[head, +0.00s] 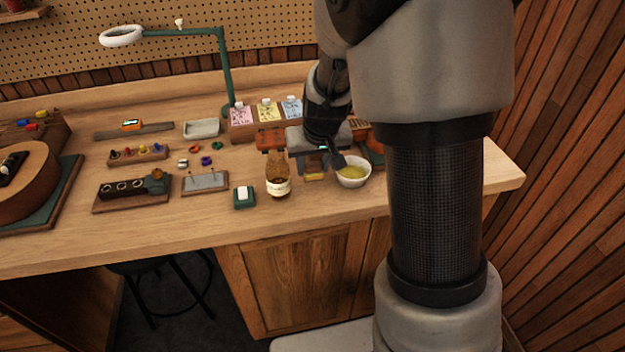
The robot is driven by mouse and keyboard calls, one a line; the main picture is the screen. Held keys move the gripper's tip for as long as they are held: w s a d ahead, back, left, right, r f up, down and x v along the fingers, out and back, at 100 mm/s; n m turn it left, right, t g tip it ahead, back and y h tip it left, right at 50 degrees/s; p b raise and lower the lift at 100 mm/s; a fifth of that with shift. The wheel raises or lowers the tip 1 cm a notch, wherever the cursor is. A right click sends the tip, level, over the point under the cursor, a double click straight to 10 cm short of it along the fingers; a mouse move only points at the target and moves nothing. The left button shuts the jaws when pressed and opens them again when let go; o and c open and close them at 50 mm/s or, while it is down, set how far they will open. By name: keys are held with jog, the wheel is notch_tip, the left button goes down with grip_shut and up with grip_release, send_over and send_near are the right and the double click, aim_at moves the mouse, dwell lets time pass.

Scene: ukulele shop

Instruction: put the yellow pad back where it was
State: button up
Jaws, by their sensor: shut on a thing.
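My gripper (322,162) is low over the right part of the workbench, pointing down. It is shut on the yellow pad (315,177), a small flat yellow piece that shows just under the fingers. The hand and forearm hide the pad's upper part. I cannot tell whether the pad touches the bench.
A green block with a white top (244,197) stands left of the bottle. Pink, yellow and blue packets (267,111) stand behind. A metal plate on a wooden base (205,182) and a socketed block (130,190) lie left. The front bench strip (210,225) is clear.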

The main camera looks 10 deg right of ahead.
aim_at(314, 172)
jog(key=shift+f+b, duration=0.4)
jog(key=shift+f, duration=1.5)
jog(key=shift+f, duration=0.2)
jog(key=o, duration=1.1)
jog(key=shift+r, duration=0.1)
